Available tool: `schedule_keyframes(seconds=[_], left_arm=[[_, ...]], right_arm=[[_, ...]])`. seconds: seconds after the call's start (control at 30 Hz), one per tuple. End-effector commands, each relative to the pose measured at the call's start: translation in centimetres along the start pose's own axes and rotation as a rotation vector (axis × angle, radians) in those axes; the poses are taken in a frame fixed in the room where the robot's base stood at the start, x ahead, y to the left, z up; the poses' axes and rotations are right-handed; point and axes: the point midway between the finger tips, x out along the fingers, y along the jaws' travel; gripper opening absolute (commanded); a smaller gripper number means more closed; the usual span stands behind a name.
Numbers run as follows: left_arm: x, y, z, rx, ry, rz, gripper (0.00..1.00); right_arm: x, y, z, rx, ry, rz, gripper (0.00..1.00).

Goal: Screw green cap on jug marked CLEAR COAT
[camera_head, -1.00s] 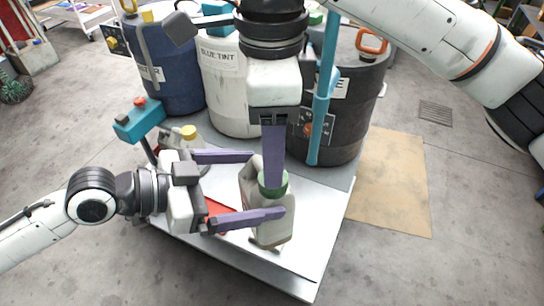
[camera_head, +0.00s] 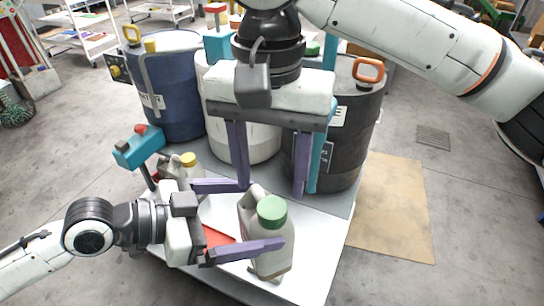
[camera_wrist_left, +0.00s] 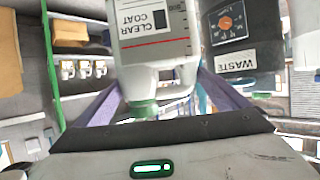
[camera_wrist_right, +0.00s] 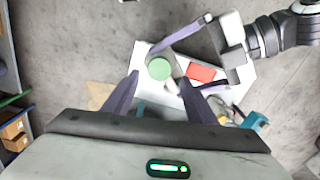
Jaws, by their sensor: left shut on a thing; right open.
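The jug (camera_head: 270,252), pale with a handle, stands on the white table top in the head view. In the left wrist view the jug (camera_wrist_left: 153,30) shows the label CLEAR COAT. The green cap (camera_head: 272,211) sits on the jug's mouth; it also shows in the right wrist view (camera_wrist_right: 159,69). I cannot tell how tight it is. My left gripper (camera_head: 262,215) is shut on the jug, with a purple finger on either side of its body. My right gripper (camera_head: 271,192) is open and empty above and behind the cap, fingers pointing down, apart from it.
Behind the jug stand a blue drum (camera_head: 175,95), a pale drum (camera_head: 262,145) and a dark drum (camera_head: 345,130). A red item (camera_head: 217,237) lies on the table top.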

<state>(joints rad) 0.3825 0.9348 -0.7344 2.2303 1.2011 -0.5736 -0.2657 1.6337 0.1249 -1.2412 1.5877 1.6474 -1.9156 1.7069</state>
Motion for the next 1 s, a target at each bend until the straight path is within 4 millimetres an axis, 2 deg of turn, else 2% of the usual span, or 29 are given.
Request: schedule_keyframes(seconds=[0.1,1.0], left_arm=[[0.0,0.0,-0.3,0.002,0.007,-0.001,0.32],[0.0,0.0,-0.3,0.002,0.007,-0.001,0.32]], right_arm=[[-0.2,0.0,-0.1,-0.267,0.002,0.0,0.52],[-1.8,0.1,-0.1,-2.308,0.004,-0.002,0.52]])
